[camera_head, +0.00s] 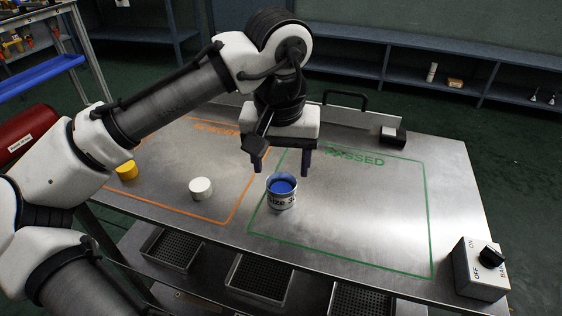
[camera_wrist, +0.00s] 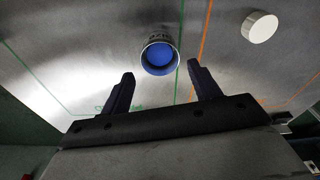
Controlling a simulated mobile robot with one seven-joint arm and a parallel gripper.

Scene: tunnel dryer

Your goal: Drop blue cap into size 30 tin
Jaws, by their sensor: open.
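The tin (camera_head: 283,200) stands upright on the metal table, just inside the left edge of the green outlined PASSED area. Its label reads "SIZE" with the number partly turned out of sight. The blue cap (camera_head: 283,186) lies inside the tin's open top. In the wrist view the blue cap (camera_wrist: 159,59) shows within the rim of the tin (camera_wrist: 146,66). My gripper (camera_head: 280,172) is open and empty above the table, near the tin and slightly behind it. In the wrist view the gripper (camera_wrist: 160,80) has its two fingers apart, with the tin beyond the gap between them.
A switch box (camera_head: 482,268) stands at the table's front right corner. A small black-topped block (camera_head: 393,135) sits at the back. The PASSED area's right side is clear.

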